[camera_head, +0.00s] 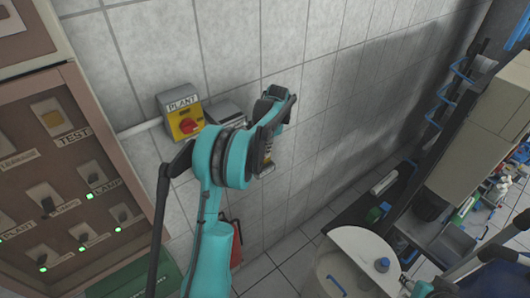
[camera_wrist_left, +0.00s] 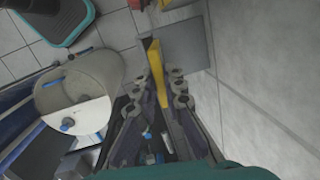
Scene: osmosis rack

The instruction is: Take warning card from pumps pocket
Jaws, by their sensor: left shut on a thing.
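My left gripper (camera_head: 267,163) hangs in front of the tiled wall, its teal arm coming up from the bottom of the head view. In the left wrist view the left gripper (camera_wrist_left: 160,88) is shut on a thin yellow card (camera_wrist_left: 153,62), seen nearly edge-on between the fingers. A flat grey panel (camera_wrist_left: 185,50), which may be the pocket, lies on the wall just beyond the card; I cannot tell whether they touch. A grey box (camera_head: 225,111) on the wall is partly hidden by my arm. Part of my right arm (camera_head: 490,281) shows at the lower right; its jaws are unclear.
A yellow PLANT box with a red switch (camera_head: 184,119) is left of the arm. A control panel with switches and green lamps (camera_head: 30,160) fills the left. A pale round-topped tank (camera_head: 345,255) and dark rack (camera_head: 440,205) stand at the right. Wall right of the gripper is clear.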

